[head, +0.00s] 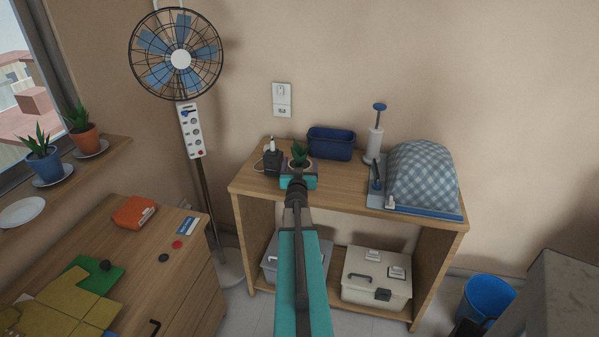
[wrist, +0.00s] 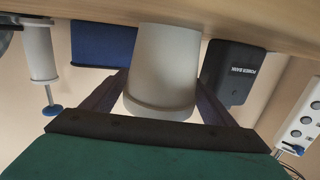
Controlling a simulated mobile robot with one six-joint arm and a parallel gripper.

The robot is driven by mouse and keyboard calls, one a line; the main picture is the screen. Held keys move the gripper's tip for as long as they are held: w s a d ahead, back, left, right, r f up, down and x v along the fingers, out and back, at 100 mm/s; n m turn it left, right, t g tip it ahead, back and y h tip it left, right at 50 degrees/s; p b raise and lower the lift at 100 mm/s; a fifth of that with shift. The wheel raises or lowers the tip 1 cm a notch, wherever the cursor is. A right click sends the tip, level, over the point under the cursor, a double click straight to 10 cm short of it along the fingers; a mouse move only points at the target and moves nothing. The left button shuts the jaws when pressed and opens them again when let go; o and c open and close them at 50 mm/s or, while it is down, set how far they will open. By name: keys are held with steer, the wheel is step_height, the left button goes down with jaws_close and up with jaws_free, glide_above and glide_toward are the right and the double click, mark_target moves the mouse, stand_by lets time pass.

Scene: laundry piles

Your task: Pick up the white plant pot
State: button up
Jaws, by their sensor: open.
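The white plant pot (head: 300,163) stands on the wooden shelf unit's top with a green plant in it, partly hidden behind my gripper (head: 299,170) in the head view. In the wrist view, which is upside down, the pot (wrist: 163,70) is large and upright on the wood. My gripper (wrist: 158,88) is open, with one dark finger on each side of the pot. I cannot tell whether the fingers touch it.
A black box (head: 272,162) labelled as a power bank stands close left of the pot. A dark blue bin (head: 331,144) is behind it to the right.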

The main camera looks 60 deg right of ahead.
steer(key=shift+x, duration=0.9)
steer(key=c, duration=1.1)
steer(key=shift+r, duration=0.15)
